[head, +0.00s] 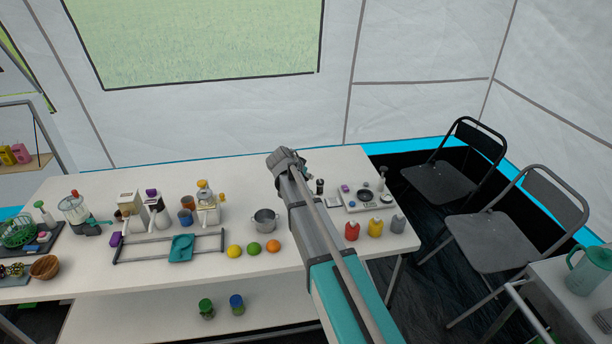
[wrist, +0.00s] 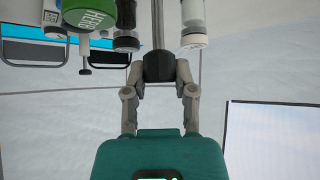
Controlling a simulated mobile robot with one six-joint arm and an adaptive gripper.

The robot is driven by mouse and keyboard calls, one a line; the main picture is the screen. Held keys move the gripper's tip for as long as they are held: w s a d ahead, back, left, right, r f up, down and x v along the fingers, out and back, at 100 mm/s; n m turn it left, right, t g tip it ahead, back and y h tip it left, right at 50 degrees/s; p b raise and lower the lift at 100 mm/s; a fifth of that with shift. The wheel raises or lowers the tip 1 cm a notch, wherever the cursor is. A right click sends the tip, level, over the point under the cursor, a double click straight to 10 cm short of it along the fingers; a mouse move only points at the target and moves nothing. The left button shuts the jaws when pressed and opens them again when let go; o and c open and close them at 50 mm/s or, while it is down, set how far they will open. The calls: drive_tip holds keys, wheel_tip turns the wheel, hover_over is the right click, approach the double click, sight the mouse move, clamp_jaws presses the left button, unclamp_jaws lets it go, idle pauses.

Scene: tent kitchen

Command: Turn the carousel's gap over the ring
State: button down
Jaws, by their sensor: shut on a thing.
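My gripper (wrist: 160,72) shows in the wrist view with its two fingers closed on a black knob (wrist: 158,66), which sits at the end of a thin metal post (wrist: 158,25). Around that post are a green-lidded herb jar (wrist: 112,12), a dark jar (wrist: 126,38) and a clear jar with a white body (wrist: 193,30); these look like parts of the carousel. In the head view my gripper (head: 287,160) is above the table, and my arm hides most of what lies beneath and behind it. I cannot make out the carousel's gap or the ring in either view.
Folding chairs (head: 490,240) are beyond.

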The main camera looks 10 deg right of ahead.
drive_tip(key=shift+n, duration=0.3)
drive_tip(key=shift+n+t+y, duration=0.9)
drive_tip(key=shift+n+y, duration=0.4)
drive_tip(key=shift+n, duration=0.4)
drive_tip(key=n+y, duration=0.3)
drive_tip(key=n, duration=0.1)
drive_tip(key=shift+d+n+t+y, duration=0.1)
drive_tip(key=shift+n+t+y, duration=0.3)
drive_tip(key=n+y, duration=0.3)
drive_tip(key=n, duration=0.2)
drive_tip(key=shift+w+g+y, duration=0.1)
drive_tip(key=shift+g+y, duration=0.2)
drive_tip(key=shift+g, duration=0.1)
drive_tip(key=shift+n+g+y, duration=0.9)
drive_tip(key=shift+n+y, duration=0.3)
drive_tip(key=shift+n, duration=0.7)
drive_tip(key=shift+c, duration=2.1)
unclamp_jaws()
